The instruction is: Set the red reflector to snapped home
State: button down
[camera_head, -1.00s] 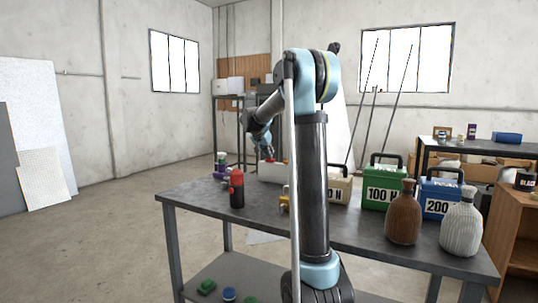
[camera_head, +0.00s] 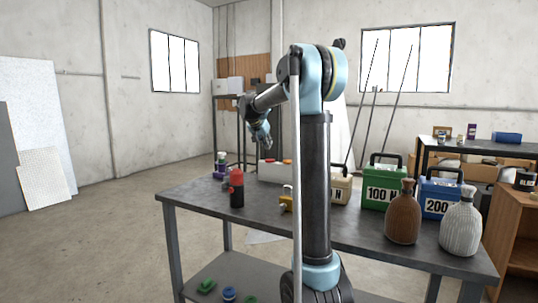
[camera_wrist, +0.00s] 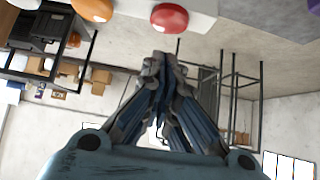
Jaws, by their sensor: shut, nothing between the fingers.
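The red reflector (camera_wrist: 169,17) is a round, glossy dome at the top of the wrist view, against a white block (camera_wrist: 201,20). An orange reflector (camera_wrist: 92,9) is to its left there. In the head view the white block (camera_head: 275,174) stands on the table's far side, with the small red reflector (camera_head: 269,160) and the orange one (camera_head: 287,161) on top. My gripper (camera_head: 267,146) is above the block, apart from it. In the wrist view my gripper (camera_wrist: 158,65) has its fingers together and empty, clear of the red reflector. I cannot tell how the reflector is seated.
A red and black bottle (camera_head: 237,188) and a yellow part (camera_head: 286,203) stand on the table (camera_head: 200,207) in front of the block.

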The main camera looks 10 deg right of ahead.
jog(key=v, duration=0.8)
jog(key=shift+d, duration=0.1)
